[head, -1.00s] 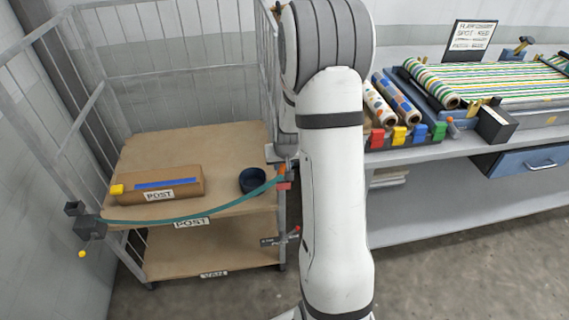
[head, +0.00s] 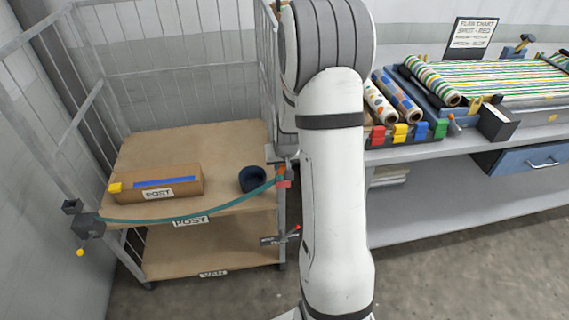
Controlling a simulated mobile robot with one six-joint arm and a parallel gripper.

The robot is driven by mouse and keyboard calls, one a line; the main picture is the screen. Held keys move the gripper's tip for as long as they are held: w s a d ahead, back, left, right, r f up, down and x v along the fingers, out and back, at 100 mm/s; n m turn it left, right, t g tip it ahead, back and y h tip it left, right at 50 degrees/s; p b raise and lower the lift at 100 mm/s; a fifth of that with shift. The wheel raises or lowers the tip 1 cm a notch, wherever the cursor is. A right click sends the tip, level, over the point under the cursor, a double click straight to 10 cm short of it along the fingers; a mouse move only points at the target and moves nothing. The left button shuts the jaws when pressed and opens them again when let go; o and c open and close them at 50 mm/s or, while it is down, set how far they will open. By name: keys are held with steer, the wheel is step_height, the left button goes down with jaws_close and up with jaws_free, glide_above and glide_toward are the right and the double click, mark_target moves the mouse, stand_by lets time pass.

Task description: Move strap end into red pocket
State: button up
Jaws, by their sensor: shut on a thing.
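A teal strap (head: 190,220) runs across the front of the cage trolley, sagging slightly, from a dark bracket (head: 82,219) on the left post to the right post. Its orange end (head: 281,171) is at my gripper (head: 282,165), which is shut on it beside the right post. My arm partly hides the gripper, and the fingers are small. A red piece, seemingly the red pocket (head: 284,184), sits on the right post just below the strap end. I cannot tell whether the end touches it or is inside.
A box (head: 158,186) labelled POST and a dark round tub (head: 252,179) stand on the trolley's upper shelf (head: 185,150). A red-tipped latch (head: 285,238) is lower on the right post. The bench (head: 420,153) at right holds rolls and coloured blocks.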

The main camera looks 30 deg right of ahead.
steer(key=shift+f+b, duration=0.5)
steer(key=o, duration=0.9)
steer(key=shift+v, duration=3.9)
steer(key=s+a+r+n, duration=0.1)
steer(key=s+a+r, duration=0.2)
steer(key=s, duration=0.4)
steer(key=s+a+r+n+g, duration=0.1)
steer(key=s+a+r, duration=0.3)
steer(key=s+a, duration=0.2)
steer(key=s+a+r+n+y, duration=0.1)
steer(key=s+a+r, duration=0.2)
steer(key=s, duration=0.6)
steer(key=shift+a+r+g, duration=0.2)
steer(key=shift+a, duration=0.45)
steer(key=shift+a+r+g, duration=0.15)
steer(key=shift+a+g, duration=0.05)
steer(key=shift+a, duration=0.4)
